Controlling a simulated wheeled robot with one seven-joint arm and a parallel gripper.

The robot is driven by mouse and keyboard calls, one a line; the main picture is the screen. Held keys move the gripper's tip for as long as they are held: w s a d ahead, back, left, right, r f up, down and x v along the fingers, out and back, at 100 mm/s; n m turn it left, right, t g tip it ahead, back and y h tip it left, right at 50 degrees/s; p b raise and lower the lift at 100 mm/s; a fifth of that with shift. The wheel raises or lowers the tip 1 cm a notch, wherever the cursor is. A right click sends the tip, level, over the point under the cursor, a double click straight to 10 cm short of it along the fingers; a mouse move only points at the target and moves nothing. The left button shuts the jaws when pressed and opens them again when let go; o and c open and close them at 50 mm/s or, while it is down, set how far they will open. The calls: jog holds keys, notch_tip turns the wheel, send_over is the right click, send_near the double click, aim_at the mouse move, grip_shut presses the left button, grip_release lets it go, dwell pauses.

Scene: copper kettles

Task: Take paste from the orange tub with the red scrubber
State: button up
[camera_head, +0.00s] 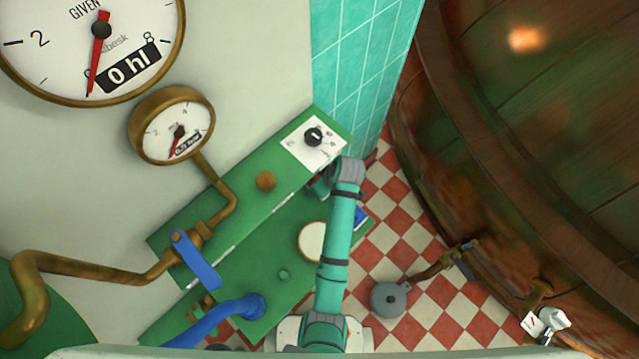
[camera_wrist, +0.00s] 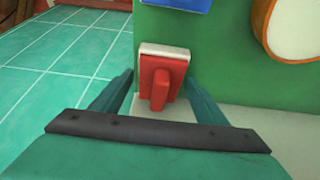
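The red scrubber (camera_wrist: 160,82) has a raised red grip and a pale pad edge. In the wrist view it sits between the two fingers of my gripper (camera_wrist: 160,88), which are spread on either side of it. I see no clear grip on it. The orange tub (camera_head: 312,241) shows a round cream top with an orange rim, partly behind my arm. It also shows at the upper right of the wrist view (camera_wrist: 291,30).
A blue object (camera_head: 360,216) lies on the green bench (camera_head: 265,270) right of my arm; it also shows in the wrist view (camera_wrist: 178,4). A knob panel (camera_head: 313,140), blue lever (camera_head: 193,260) and brass pipes stand nearby. A large copper kettle (camera_head: 540,150) fills the right.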

jog(key=c, duration=0.8)
jog(key=shift+r, duration=0.15)
jog(key=shift+r, duration=0.6)
jog(key=w+d, duration=0.1)
jog(key=d, duration=0.4)
jog(key=w+d, duration=0.2)
jog(key=d, duration=0.4)
jog(key=w+d, duration=0.2)
jog(key=d, duration=0.4)
jog(key=shift+d, duration=0.2)
jog(key=shift+o, duration=0.7)
jog(key=shift+r, duration=0.1)
